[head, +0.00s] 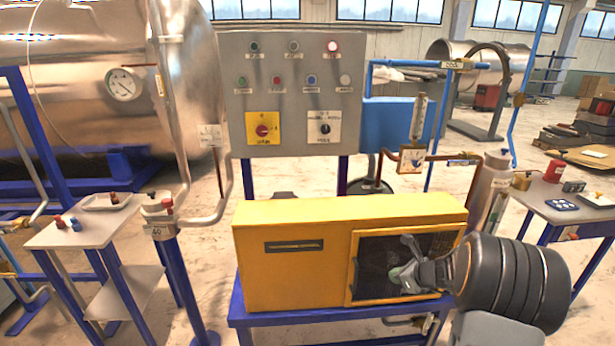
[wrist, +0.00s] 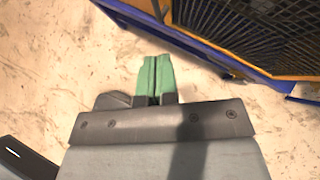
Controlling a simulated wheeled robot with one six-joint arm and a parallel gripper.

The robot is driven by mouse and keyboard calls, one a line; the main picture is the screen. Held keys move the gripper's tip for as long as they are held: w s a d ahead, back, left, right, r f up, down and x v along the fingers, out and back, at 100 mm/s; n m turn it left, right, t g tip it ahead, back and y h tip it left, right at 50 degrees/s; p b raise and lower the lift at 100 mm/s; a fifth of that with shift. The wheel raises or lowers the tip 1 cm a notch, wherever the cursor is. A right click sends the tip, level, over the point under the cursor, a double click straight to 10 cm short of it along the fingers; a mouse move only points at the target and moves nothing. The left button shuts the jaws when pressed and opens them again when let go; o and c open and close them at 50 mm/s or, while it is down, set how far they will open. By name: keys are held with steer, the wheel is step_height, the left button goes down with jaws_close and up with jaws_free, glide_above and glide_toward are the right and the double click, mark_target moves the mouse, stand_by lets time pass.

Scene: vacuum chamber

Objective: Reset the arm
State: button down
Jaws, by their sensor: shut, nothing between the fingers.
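My gripper (head: 402,277) is in front of the dark grille on the right part of the yellow box (head: 290,262) in the head view. My dark arm comes in from the right. In the wrist view my gripper (wrist: 156,76) shows two green fingertips pressed together, with nothing between them. Below the fingers is bare floor, and the grille of the yellow box (wrist: 245,30) lies at the upper right, apart from the fingertips.
The yellow box stands on a blue-framed table (head: 300,313). Behind it is a grey control panel (head: 290,95) with buttons and switches. A side table (head: 85,232) stands left, and another table (head: 545,200) stands right. A post with a valve (head: 165,225) rises at left.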

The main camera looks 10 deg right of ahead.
steer(key=s+a+r+n+g, duration=0.1)
steer(key=s+a+n+g, duration=0.6)
steer(key=s+n, duration=0.75)
steer(key=s+a+r+n+t+h, duration=0.2)
steer(key=s+a+r+n+h, duration=0.2)
steer(key=n, duration=1.1)
steer(key=shift+s+a+r+h, duration=0.4)
steer(key=shift+s+a+r, duration=1.3)
steer(key=shift+a+r, duration=1.2)
